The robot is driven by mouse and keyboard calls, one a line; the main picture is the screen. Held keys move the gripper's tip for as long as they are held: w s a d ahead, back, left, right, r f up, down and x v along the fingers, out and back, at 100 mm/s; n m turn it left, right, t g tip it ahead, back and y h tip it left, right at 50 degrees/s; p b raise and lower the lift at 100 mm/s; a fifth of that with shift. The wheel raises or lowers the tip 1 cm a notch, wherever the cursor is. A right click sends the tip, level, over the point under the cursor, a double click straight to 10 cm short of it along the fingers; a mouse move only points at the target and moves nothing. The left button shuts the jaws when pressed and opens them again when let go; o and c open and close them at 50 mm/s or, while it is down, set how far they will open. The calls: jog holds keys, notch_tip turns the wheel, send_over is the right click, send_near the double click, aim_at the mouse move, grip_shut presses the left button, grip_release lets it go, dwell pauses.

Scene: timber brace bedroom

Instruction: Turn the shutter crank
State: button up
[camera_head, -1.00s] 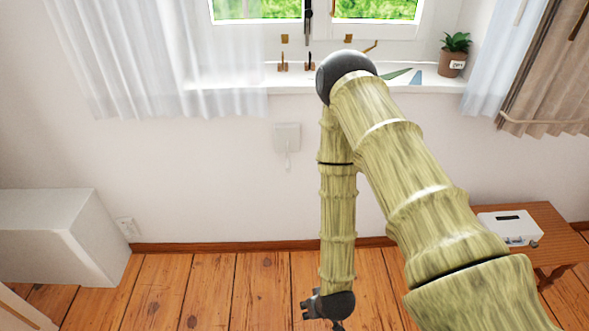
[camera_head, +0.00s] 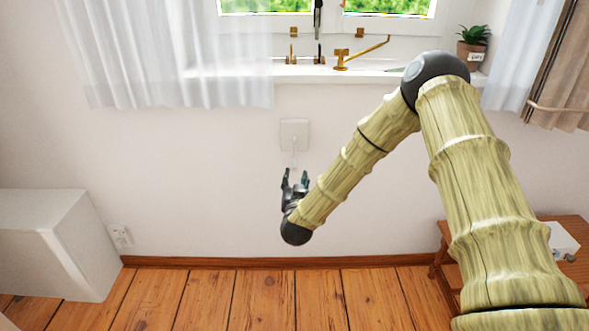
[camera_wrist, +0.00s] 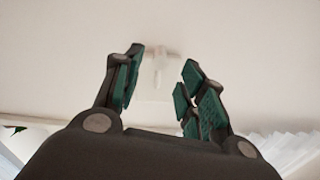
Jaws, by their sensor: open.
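The shutter crank looks to be the small white wall box (camera_head: 294,133) below the window sill, with a thin pale handle (camera_head: 294,158) hanging from it. My gripper (camera_head: 295,174) is open and points up towards the wall, with its fingertips just below the handle's lower end in the head view. In the wrist view the pale handle (camera_wrist: 159,66) shows beyond and between the two green-padded fingers of my gripper (camera_wrist: 163,57). Nothing is held. A gap in depth to the handle is hard to judge; I see no contact.
The window sill (camera_head: 370,77) above carries brass fittings, including a long angled brass arm (camera_head: 365,51), and a potted plant (camera_head: 472,45). White curtains (camera_head: 165,55) hang at the left. A white cabinet (camera_head: 60,240) stands lower left, a wooden table (camera_head: 445,262) lower right.

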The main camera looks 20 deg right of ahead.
aim_at(295, 163)
jog(key=b+x, duration=0.1)
jog(key=x, duration=0.9)
jog(key=shift+w+f, duration=0.1)
jog(key=shift+w, duration=0.1)
jog(key=shift+c, duration=0.2)
grip_shut()
